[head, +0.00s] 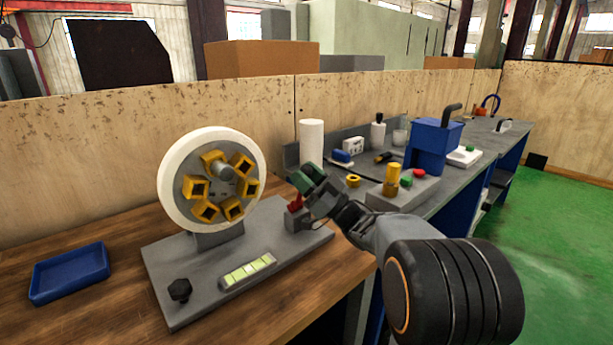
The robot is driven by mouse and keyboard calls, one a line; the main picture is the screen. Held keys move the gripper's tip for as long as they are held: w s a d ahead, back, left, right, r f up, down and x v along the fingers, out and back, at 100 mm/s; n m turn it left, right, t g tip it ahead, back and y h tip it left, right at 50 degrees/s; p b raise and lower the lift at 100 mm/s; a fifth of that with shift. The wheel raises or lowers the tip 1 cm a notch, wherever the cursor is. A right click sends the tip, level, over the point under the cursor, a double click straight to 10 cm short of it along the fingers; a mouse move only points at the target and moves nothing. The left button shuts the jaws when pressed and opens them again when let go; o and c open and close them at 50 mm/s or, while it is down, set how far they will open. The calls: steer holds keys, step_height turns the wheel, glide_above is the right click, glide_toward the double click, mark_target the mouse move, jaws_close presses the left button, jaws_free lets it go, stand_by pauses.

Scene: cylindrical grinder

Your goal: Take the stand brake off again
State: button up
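The wheel stand (265,285) is a grey base plate on the wooden bench. It carries an upright white-rimmed wheel (172,185) with several yellow blocks around its hub. The stand brake seems to be the small red piece (295,203) on a grey block (296,221) at the base's right rear. My gripper (306,178), with dark green fingers, is just above and beside the red piece. The fingers look spread, with nothing seen between them. Whether a finger touches the red piece, and which way the brake is set, I cannot tell.
A green level (248,271) and a black knob (180,289) are on the base's front. A blue tray (70,273) lies at left. A white cylinder (311,142) stands behind my gripper. A grey side bench (455,180) with a blue box (432,147) extends right.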

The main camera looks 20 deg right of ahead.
steer(key=shift+o, duration=1.2)
steer(key=shift+d, duration=0.1)
steer(key=shift+s+d+f, duration=0.2)
steer(key=shift+f, duration=0.05)
steer(key=s+d+f, duration=0.1)
steer(key=s+d, duration=0.8)
steer(key=shift+s+d+f, duration=0.15)
steer(key=shift+s+d, duration=0.15)
steer(key=shift+d, duration=0.1)
